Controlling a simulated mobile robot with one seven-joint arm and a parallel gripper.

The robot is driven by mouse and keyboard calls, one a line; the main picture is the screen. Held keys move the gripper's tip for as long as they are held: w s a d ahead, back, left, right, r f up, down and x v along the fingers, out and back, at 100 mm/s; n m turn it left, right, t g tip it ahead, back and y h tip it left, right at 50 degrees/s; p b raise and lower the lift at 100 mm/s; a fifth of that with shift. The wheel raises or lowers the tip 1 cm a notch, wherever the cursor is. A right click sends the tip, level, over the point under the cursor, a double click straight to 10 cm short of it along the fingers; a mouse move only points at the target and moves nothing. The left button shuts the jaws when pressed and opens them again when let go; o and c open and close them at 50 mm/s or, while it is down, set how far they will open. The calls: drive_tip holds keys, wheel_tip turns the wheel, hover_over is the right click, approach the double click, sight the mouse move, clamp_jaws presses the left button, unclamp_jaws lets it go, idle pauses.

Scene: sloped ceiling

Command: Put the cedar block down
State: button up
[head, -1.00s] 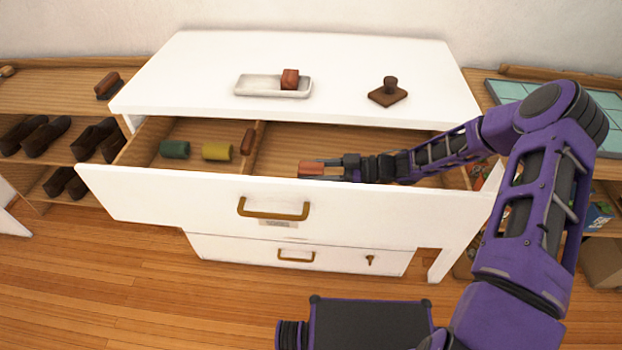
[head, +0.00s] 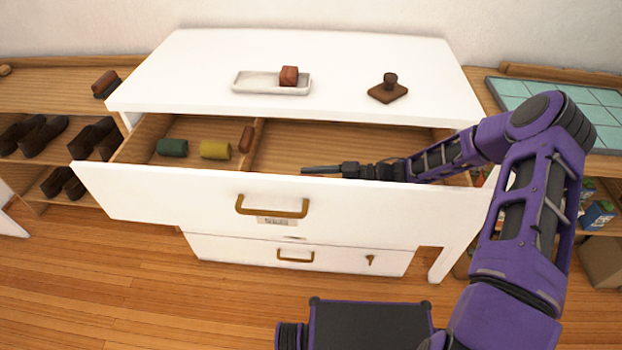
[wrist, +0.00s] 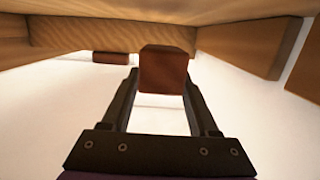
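My gripper (head: 304,170) reaches left into the open upper drawer (head: 290,200), low behind its front panel. One dark finger shows above the panel's edge, and no block shows there. In the wrist view a red-brown block, which I take to be the cedar block (wrist: 164,70), lies between the two fingertips of my gripper (wrist: 162,75). The fingers look spread along its two sides. Any narrow gap or contact is hard to make out. The block is hidden behind the drawer front in the head view.
A divider (head: 256,145) splits the drawer. On top stand a white tray (head: 250,83) holding a reddish block (head: 289,76), and a dark knobbed piece (head: 388,90).

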drive_tip(key=shift+o, duration=1.3)
drive_tip(key=shift+r+p, duration=0.4)
drive_tip(key=shift+p, duration=0.05)
drive_tip(key=d, duration=0.2)
drive_tip(key=d+r, duration=0.1)
drive_tip(key=d, duration=0.4)
drive_tip(key=shift+s+d+r+p, duration=0.15)
drive_tip(key=shift+d+r+p, duration=0.05)
drive_tip(key=shift+d+p, duration=0.1)
drive_tip(key=shift+a, duration=0.1)
